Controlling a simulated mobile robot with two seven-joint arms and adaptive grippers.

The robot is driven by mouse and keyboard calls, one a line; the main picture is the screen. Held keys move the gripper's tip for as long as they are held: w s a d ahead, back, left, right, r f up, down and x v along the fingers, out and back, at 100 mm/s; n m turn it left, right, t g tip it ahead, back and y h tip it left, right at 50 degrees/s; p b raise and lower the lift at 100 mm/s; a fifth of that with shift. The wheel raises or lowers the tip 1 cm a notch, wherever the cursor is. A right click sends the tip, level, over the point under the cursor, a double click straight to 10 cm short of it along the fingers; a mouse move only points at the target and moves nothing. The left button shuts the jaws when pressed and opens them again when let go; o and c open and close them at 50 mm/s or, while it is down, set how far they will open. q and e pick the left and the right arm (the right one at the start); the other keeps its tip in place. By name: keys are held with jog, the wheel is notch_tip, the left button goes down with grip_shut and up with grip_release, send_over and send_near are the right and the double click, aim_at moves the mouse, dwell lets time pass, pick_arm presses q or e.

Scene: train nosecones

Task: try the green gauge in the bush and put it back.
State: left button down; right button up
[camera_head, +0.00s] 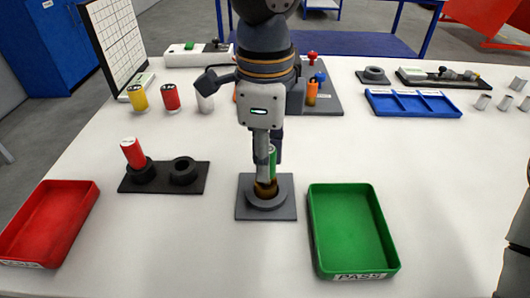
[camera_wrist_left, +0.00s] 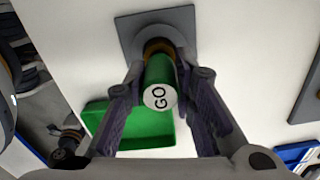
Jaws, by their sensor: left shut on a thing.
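The green gauge (camera_head: 272,158) is upright at the bush (camera_head: 266,192), its lower end in or at the bush opening. The bush is a brownish ring in a grey holder on a square grey plate (camera_head: 285,211). My left gripper (camera_head: 266,172) is shut on the gauge from above. In the left wrist view the gauge's end marked GO (camera_wrist_left: 159,97) faces the camera between the fingers of my left gripper (camera_wrist_left: 160,105), and the bush (camera_wrist_left: 158,46) shows behind it. How deep the gauge sits is hidden. My right gripper's fingers are not in view.
A black two-hole stand (camera_head: 162,190) holds a red gauge (camera_head: 133,152) in its left hole; its right hole is empty. A green PASS tray (camera_head: 352,274) is right of the plate, a red tray (camera_head: 14,258) far left. A blue tray (camera_head: 412,113) lies behind right.

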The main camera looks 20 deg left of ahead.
pick_arm(q)
jog(key=shift+f, duration=0.8)
dwell(1.5)
dwell(0.9)
jog(key=shift+r, duration=3.8)
